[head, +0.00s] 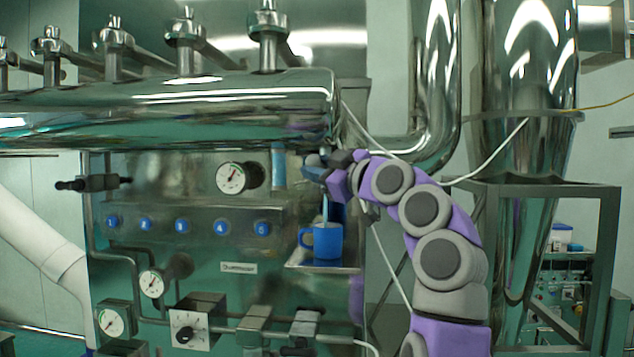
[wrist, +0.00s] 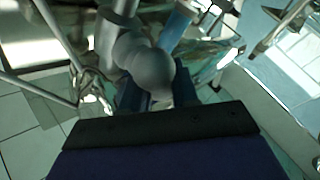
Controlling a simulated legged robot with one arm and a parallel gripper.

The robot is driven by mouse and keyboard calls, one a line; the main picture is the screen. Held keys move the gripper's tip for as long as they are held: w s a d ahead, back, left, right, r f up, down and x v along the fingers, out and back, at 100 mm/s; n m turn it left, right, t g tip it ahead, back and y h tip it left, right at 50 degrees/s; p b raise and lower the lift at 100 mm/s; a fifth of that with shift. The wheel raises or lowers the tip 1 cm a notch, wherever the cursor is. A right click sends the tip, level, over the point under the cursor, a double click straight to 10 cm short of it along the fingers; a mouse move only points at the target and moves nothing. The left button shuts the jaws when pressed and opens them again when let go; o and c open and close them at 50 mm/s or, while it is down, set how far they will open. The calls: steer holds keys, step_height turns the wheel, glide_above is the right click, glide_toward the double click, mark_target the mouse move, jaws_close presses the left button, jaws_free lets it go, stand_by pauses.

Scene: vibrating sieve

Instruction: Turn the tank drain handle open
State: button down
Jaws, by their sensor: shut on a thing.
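The steel tank (head: 180,105) lies across the upper left of the head view. My gripper (head: 316,164) is below its right end. In the wrist view, the drain handle (wrist: 146,66), a grey part with a rounded end, sits between the dark blue fingers of my gripper (wrist: 158,97). My gripper is shut on it; the fingers' contact is partly hidden. A blue mug (head: 322,243) stands upright on a small shelf (head: 320,267) below my gripper. A thin pale blue vertical streak (head: 325,208) shows between my gripper and the mug.
A panel with several numbered blue buttons (head: 181,226) and gauges (head: 232,178) is left of the mug. A steel frame (head: 545,190) and hopper (head: 525,70) stand at the right. A thin white hose (head: 392,265) hangs beside my arm.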

steer(key=f+m+t+b, duration=0.1)
steer(key=b, duration=0.1)
steer(key=shift+w+f+y+b, duration=0.1)
steer(key=shift+f+y+b, duration=0.1)
steer(key=shift+y+b, duration=0.1)
steer(key=m+t+b, duration=0.1)
steer(key=m+b, duration=0.1)
steer(key=m+t+b, duration=0.2)
steer(key=shift+d+r, duration=0.15)
steer(key=shift+r, duration=0.05)
steer(key=m+t+b, duration=0.3)
steer(key=shift+d+r+m, duration=0.15)
steer(key=shift+r+m, duration=0.1)
steer(key=shift+m, duration=0.05)
steer(key=shift+r+m+t+h+b, duration=0.15)
steer(key=shift+m+t+h+b, duration=0.35)
steer(key=shift+m+t+h, duration=0.25)
steer(key=shift+d+r+m, duration=0.1)
steer(key=shift+m, duration=0.25)
steer(key=c, duration=1.3)
jaws_free()
steer(key=o, duration=0.4)
steer(key=shift+c, duration=0.2)
